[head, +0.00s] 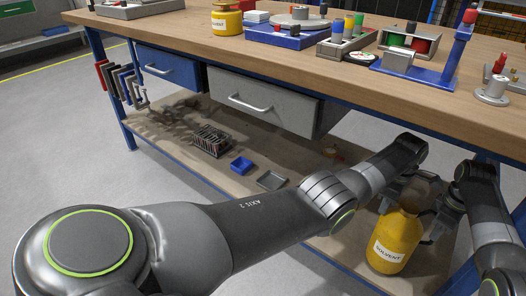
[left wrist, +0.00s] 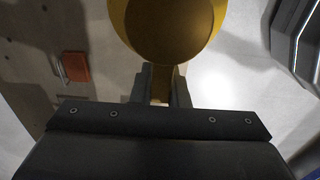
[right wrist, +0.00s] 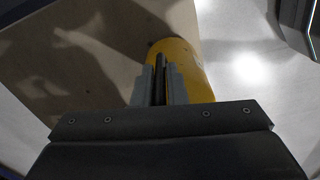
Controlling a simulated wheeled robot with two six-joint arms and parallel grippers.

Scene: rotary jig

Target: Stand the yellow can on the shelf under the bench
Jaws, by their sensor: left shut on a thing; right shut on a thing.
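A yellow can (head: 393,244) labelled SOLVENT hangs upright at the lower right in the head view, in front of the shelf's edge. My left gripper (head: 407,188) is shut on the can near its top. The can's yellow body also shows beyond the fingers in the left wrist view (left wrist: 213,12). My right gripper (head: 437,212) is shut on the can from the right side. The can shows behind its fingers in the right wrist view (right wrist: 196,75). The shelf (head: 165,128) under the bench is brown.
A wire basket (head: 211,140), a blue bin (head: 241,165) and a grey tray (head: 271,180) stand on the shelf. Grey (head: 262,100) and blue (head: 170,67) drawers hang above it. Another yellow container (head: 227,20) is on the bench top (head: 180,38). My left arm hides the shelf's front right part.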

